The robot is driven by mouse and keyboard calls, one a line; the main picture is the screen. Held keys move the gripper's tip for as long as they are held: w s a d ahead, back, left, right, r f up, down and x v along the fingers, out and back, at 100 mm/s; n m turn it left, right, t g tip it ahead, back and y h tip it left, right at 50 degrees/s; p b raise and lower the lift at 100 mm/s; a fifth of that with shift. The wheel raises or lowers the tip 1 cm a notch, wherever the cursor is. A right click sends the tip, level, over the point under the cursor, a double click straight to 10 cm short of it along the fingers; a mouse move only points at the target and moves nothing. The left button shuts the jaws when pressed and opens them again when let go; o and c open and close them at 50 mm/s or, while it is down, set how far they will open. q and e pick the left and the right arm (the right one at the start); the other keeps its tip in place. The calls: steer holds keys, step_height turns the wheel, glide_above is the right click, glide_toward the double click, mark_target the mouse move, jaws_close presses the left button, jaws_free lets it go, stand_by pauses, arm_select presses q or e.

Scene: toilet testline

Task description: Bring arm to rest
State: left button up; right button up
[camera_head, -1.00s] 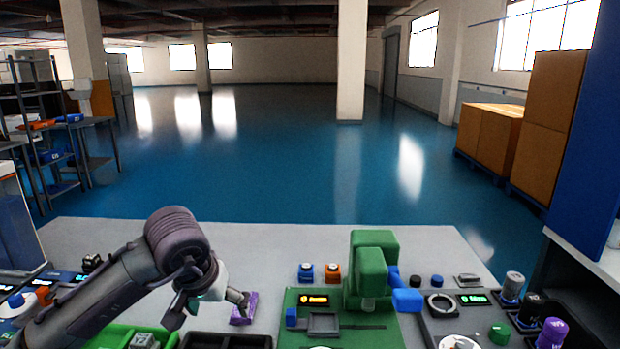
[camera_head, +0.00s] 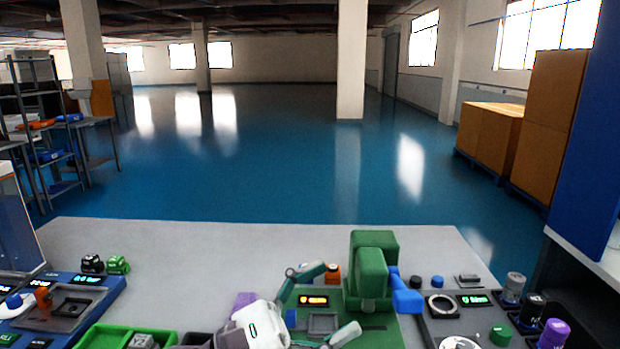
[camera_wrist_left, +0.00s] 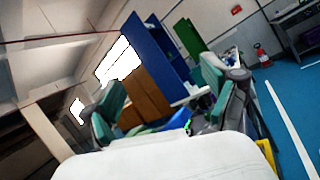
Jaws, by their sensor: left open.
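My left gripper (camera_head: 340,298) is open in the head view, low over the grey table (camera_head: 150,240). Its white body is at the bottom edge and its two teal fingers spread to the right, in front of the green machine (camera_head: 372,265). Nothing shows between the fingers, and I cannot tell whether they touch the machine. In the left wrist view the same open fingers (camera_wrist_left: 160,90) point across the room, with no object between them. The rest of my left arm is out of the head view. My right gripper is not in view.
A purple piece (camera_head: 244,299) is partly hidden behind my left gripper. A green tray (camera_head: 105,337) stands at the bottom left, beside a blue device (camera_head: 100,297). Small knobs and a ring stand to the right. The table's back left is clear.

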arm_select(q)
steer(key=w+a+f+n+t+y, duration=0.3)
steer(key=a+n+t+y, duration=0.45)
steer(key=n, duration=0.85)
steer(key=w+a+f+n+t+y, duration=0.25)
steer(key=a+n+t+y, duration=0.5)
steer(key=n, duration=0.75)
steer(key=a+f+n+g+y, duration=0.4)
steer(key=a+f+n+y, duration=0.25)
steer(key=f+n, duration=0.35)
steer(key=s+a+f+n+g, duration=0.2)
steer(key=s+f+n+g, duration=1.1)
steer(key=s+f, duration=1.05)
step_height(320, 180, down, 22)
steer(key=s+m+g+p, duration=0.1)
steer(key=g+p, duration=0.1)
steer(key=s+a+f+g+p, duration=0.1)
steer(key=s+a+f, duration=0.1)
steer(key=s+f, duration=1.3)
steer(key=shift+s+a+f+m+g, duration=0.3)
steer(key=shift+s, duration=0.75)
